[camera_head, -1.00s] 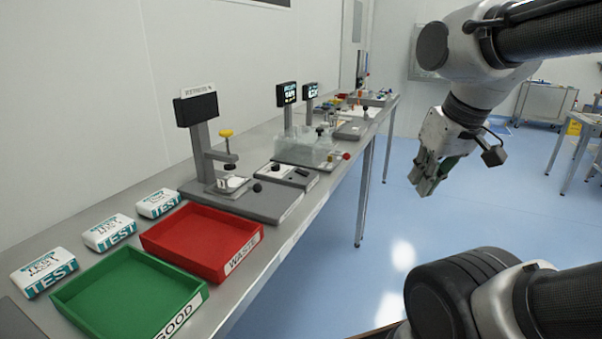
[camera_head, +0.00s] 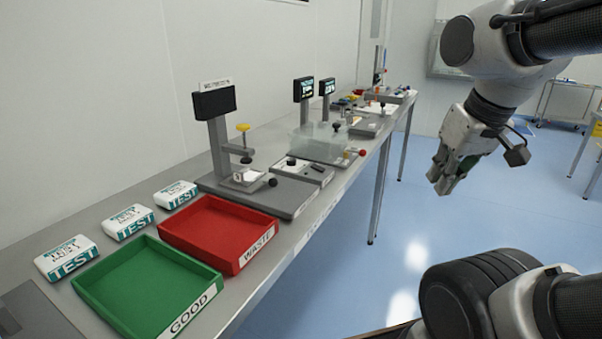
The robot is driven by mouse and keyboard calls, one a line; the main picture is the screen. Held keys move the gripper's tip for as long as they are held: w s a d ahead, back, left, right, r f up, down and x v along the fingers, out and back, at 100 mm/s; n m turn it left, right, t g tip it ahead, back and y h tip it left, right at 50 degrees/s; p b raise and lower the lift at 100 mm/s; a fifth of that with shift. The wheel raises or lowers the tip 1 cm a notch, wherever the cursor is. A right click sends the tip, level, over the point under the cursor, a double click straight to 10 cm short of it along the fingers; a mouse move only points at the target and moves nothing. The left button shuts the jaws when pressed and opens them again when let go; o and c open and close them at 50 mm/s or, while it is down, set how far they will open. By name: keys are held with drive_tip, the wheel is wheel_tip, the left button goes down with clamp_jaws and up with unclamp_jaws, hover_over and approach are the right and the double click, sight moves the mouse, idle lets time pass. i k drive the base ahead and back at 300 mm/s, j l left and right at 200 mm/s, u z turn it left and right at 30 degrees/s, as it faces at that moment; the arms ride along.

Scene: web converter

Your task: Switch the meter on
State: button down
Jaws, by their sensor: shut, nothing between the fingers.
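The meter (camera_head: 214,103) stands on the bench, left of centre. It has a dark, blank screen on a grey post, a yellow knob (camera_head: 243,128) on its arm, and a grey base (camera_head: 290,197) with a black ball knob (camera_head: 272,182). A small white piece lies on the base under the arm. I cannot make out a switch on it. My gripper (camera_head: 440,185) hangs over the blue floor at the right, well apart from the meter and the bench. It is shut and empty, fingers pointing down.
A green GOOD tray (camera_head: 203,314), a red WASTE tray (camera_head: 257,254) and several white TEST packs (camera_head: 66,257) are on the near bench (camera_head: 262,270). Farther along stand two lit displays (camera_head: 304,90), a clear box (camera_head: 315,143) and small fixtures. The floor right of the bench is open.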

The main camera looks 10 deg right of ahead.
sight(314, 167)
drive_tip(key=i+l+u, duration=0.3)
drive_tip(key=l+u, duration=0.15)
drive_tip(key=l, duration=0.15)
drive_tip(key=i+l+u, duration=0.2)
drive_tip(key=l+u, duration=0.2)
drive_tip(key=l, duration=0.25)
